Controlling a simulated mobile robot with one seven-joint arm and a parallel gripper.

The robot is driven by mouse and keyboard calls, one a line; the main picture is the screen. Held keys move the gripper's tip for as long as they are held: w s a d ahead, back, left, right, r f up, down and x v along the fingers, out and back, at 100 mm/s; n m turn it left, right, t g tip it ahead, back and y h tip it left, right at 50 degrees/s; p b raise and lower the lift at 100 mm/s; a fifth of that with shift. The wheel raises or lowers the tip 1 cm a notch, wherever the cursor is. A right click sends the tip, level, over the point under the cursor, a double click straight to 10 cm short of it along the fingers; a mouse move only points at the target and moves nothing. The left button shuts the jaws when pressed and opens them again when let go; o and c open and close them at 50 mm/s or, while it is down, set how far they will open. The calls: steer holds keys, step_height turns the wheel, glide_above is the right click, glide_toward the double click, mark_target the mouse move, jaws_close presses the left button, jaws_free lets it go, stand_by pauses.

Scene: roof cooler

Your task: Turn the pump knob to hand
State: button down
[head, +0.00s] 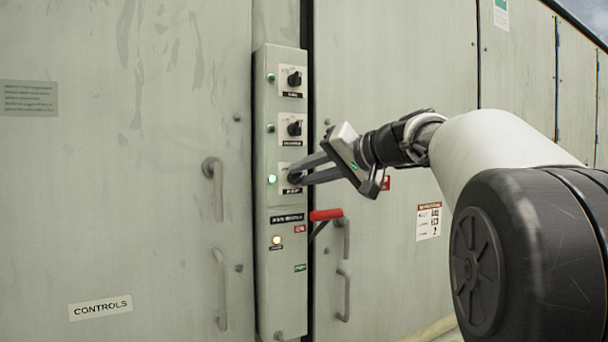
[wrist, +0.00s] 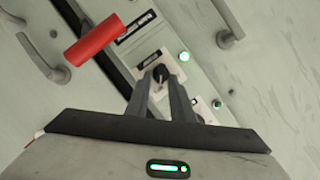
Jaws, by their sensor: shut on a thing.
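The control panel (head: 282,245) is a tall narrow grey strip with three black knobs one above the other. The lowest, the pump knob (head: 292,175), sits on a white plate, partly hidden by my fingers. It also shows in the wrist view (wrist: 160,72), between the fingertips. My gripper (head: 296,175) reaches in from the right and is shut on the pump knob, in the wrist view too (wrist: 161,82). A green lamp (head: 271,179) glows left of this knob. The knob's exact pointing is too small to tell.
A red-handled lever (head: 326,214) sticks out just below and right of my gripper. Two more knobs, the middle (head: 294,128) and the top (head: 294,79), are above. Metal door handles (head: 215,187) stand out on both sides.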

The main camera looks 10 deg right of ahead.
stand_by(0.3)
steer(key=c, duration=1.6)
jaws_free()
steer(key=shift+o, duration=0.2)
steer(key=shift+d, duration=0.1)
steer(key=v, duration=1.7)
steer(key=shift+d+p, duration=0.15)
steer(key=shift+p, duration=0.15)
steer(key=shift+s+f, duration=0.1)
steer(key=shift+s, duration=0.05)
